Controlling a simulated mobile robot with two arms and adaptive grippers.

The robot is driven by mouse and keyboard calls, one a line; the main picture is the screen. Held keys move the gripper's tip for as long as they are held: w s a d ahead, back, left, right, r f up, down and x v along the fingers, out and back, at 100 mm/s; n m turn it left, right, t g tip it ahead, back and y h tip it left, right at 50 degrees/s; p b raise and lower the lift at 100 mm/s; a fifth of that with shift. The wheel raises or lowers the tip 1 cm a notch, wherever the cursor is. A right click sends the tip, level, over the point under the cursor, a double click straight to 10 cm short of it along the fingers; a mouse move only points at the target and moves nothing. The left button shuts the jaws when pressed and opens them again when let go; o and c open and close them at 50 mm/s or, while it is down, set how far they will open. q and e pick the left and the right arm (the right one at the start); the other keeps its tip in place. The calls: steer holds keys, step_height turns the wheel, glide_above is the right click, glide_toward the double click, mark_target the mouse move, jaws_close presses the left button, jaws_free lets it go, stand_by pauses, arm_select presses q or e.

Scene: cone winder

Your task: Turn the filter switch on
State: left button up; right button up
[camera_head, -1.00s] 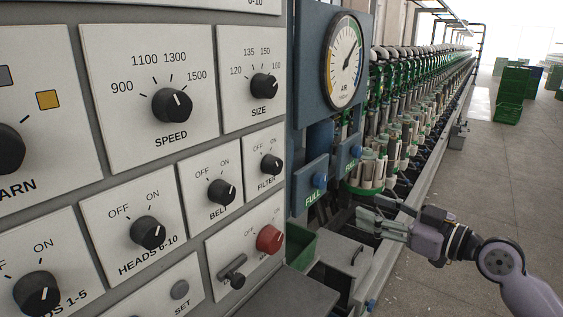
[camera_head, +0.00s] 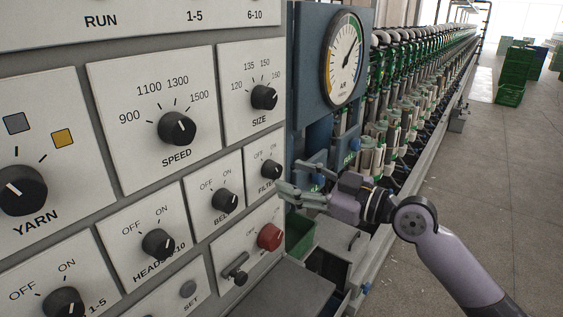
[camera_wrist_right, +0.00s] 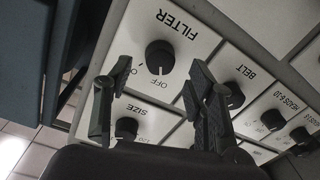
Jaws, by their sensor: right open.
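The filter switch (camera_head: 270,169) is a black round knob on a white plate marked OFF and ON, at the panel's right edge. In the wrist view the filter switch (camera_wrist_right: 160,57) appears upside down, its white mark pointing toward the OFF label. My right gripper (camera_head: 288,176) is open and empty, just right of the knob in the head view. In the wrist view its fingers (camera_wrist_right: 151,80) are spread to either side below the knob, apart from it. A finger hides the end of the FILTER label in the head view. My left gripper is not in view.
The belt knob (camera_head: 225,200) is left of the filter plate and the size knob (camera_head: 264,97) above it. A red button (camera_head: 270,237) is below. A blue box with a gauge (camera_head: 343,60) stands right of the panel.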

mark_target(279, 173)
steer(key=p+x, duration=0.1)
steer(key=x, duration=0.3)
steer(key=shift+c, duration=0.2)
steer(key=c, duration=1.1)
